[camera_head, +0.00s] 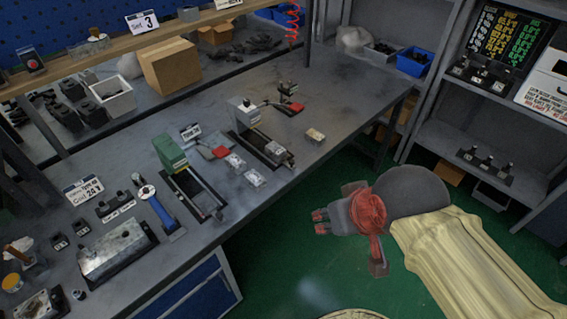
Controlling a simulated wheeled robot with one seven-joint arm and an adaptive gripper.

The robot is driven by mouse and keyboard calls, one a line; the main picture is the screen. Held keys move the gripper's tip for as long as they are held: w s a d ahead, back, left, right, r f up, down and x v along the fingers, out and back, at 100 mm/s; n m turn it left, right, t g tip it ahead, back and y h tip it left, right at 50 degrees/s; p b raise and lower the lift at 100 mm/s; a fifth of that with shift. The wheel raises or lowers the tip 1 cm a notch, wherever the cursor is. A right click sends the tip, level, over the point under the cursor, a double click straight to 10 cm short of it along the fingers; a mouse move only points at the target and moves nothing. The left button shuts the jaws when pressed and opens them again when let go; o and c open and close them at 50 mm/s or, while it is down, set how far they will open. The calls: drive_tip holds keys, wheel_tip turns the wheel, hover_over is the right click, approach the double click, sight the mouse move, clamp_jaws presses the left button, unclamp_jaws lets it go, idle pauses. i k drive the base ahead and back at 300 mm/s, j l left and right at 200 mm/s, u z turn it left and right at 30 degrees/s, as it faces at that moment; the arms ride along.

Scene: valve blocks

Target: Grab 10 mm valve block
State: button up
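No block's 10 mm marking can be read, so I cannot tell which block is the named one. Small pale metal blocks lie on the workbench (330,60): one silvery block (235,163), another beside it (255,178), and a tan-topped block (315,135) nearer the bench's right edge. Another block (278,153) sits at the near end of a black fixture. My gripper (340,217), grey and red, is in the open area right of the bench, apart from every block. Nothing is visibly held. Its finger opening is unclear from this angle.
A green-topped fixture (170,152) and a grey-topped fixture (243,112) stand on the bench. A blue-handled tool (155,205) and a metal box (117,250) are at left. Shelving at right holds a dark rack (485,165). Green floor (300,265) is open below my arm.

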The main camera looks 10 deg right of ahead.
sight(275, 150)
drive_tip(key=i+l+u, duration=0.1)
drive_tip(key=l+u, duration=0.15)
drive_tip(key=u, duration=0.25)
drive_tip(key=i+l+u, duration=0.1)
drive_tip(key=l+u, duration=0.2)
drive_tip(key=u, duration=0.15)
drive_tip(key=l+u, duration=0.3)
drive_tip(key=u, duration=0.2)
